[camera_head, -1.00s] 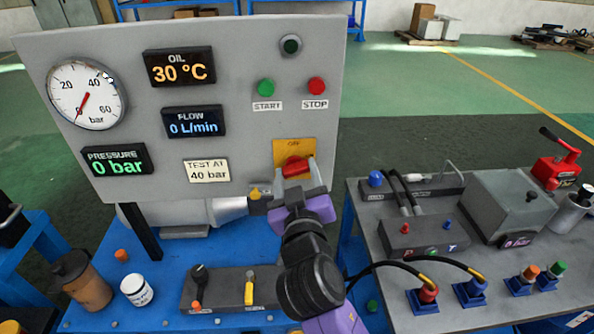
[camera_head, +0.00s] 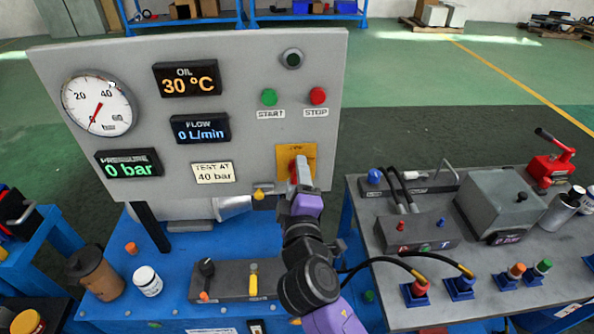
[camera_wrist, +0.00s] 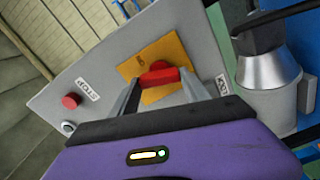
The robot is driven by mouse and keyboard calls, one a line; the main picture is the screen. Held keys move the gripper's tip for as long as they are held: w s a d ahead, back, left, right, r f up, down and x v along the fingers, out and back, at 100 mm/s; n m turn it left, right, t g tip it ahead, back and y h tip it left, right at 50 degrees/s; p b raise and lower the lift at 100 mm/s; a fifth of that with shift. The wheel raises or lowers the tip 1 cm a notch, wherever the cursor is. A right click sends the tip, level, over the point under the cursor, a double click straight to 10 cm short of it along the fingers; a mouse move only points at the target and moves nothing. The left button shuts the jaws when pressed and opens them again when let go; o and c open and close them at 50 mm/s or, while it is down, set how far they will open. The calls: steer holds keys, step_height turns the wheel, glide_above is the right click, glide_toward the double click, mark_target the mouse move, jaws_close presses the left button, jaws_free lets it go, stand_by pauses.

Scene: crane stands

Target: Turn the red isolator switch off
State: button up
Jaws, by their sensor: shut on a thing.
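The red isolator switch (camera_head: 293,182) sits on a yellow plate (camera_head: 283,153) at the lower right of the grey panel. In the head view my gripper (camera_head: 300,172) covers most of its handle. In the wrist view the red handle (camera_wrist: 160,75) lies between the two fingers of my gripper (camera_wrist: 162,88), which is shut on it. The STOP button is to the left of the plate there, so the handle appears to stand roughly upright on the panel. The plate's lettering is too small to read.
The green START button (camera_head: 269,97) and red STOP button (camera_head: 318,95) are above the switch. The pressure display (camera_head: 128,163) reads 0 bar. A blue bench (camera_head: 180,270) with a lever block (camera_head: 235,284) is below. A grey bench with hoses (camera_head: 560,260) stands right.

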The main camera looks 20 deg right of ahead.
steer(key=shift+a+n+p, duration=0.1)
steer(key=shift+n+p, duration=0.7)
steer(key=shift+n, duration=0.9)
steer(key=o, duration=1.4)
steer(key=shift+s+a+f, duration=0.15)
steer(key=shift+s, duration=0.25)
steer(key=b+v, duration=0.1)
steer(key=v, duration=0.6)
steer(key=shift+b, duration=0.3)
steer(key=shift+w, duration=0.1)
